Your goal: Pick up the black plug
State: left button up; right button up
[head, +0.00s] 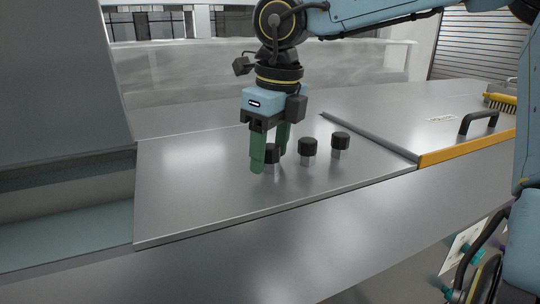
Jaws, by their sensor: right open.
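Three black plugs with square metal lower parts stand upright in a row on the grey metal panel (200,200) in the head view. They are the left plug (272,154), the middle plug (308,147) and the right plug (340,140). My right gripper (270,161) points down with its green fingers open at the left plug. That plug shows between the two fingers, partly covered by them; I cannot tell whether they touch it. The middle and right plugs stand clear of the gripper. My left gripper is not in view.
A raised panel with an orange edge (465,150) and a black handle (479,121) lies to the right. A yellow brush (500,102) rests at its far right. A recess (65,235) opens at the left. The panel's front left part is clear.

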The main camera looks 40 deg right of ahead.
aim_at(270, 146)
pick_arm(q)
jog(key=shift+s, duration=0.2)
pick_arm(e)
jog(key=shift+f, duration=0.1)
jog(key=shift+c, duration=0.2)
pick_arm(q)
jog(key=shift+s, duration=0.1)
pick_arm(e)
jog(key=c, duration=1)
jog(key=shift+c, duration=0.2)
